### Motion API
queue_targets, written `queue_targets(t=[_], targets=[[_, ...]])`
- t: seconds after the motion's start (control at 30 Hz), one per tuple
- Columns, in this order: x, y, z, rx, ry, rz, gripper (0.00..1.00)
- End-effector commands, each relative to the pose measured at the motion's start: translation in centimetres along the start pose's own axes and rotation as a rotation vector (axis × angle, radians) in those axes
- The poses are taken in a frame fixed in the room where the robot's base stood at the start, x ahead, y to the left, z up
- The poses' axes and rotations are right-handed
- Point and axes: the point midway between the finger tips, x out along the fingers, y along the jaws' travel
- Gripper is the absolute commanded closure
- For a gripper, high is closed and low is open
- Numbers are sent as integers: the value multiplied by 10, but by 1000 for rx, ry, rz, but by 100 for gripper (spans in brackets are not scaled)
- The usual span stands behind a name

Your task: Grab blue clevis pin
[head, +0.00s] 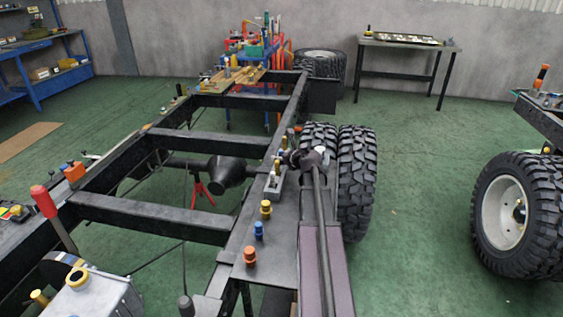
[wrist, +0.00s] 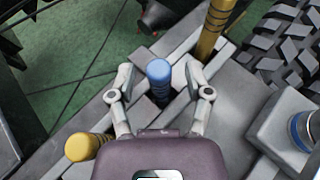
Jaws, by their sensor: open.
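A blue pin (wrist: 159,76) stands upright with its round head between the fingertips of my gripper (wrist: 158,84) in the wrist view. The fingers are open, one on each side, with a gap to the pin; I cannot tell how far beyond the tips it stands. In the head view my gripper (head: 290,157) is over the right-hand rail, and the pin there is not clearly seen.
In the wrist view a yellow pin (wrist: 83,147) is at lower left, and a tall yellow rod (wrist: 213,30) rises beyond the blue pin. A grey block (wrist: 268,125) and a tyre (wrist: 285,42) are to the right. Truck tyres (head: 357,180) stand beside the rail.

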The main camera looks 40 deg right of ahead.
Motion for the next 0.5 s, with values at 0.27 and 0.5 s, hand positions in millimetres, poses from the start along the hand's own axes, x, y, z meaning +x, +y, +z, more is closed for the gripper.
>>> queue_targets(t=[0.27,0.5], targets=[[0,0,0,0,0,0,92],[0,0,0,0,0,-1,100]])
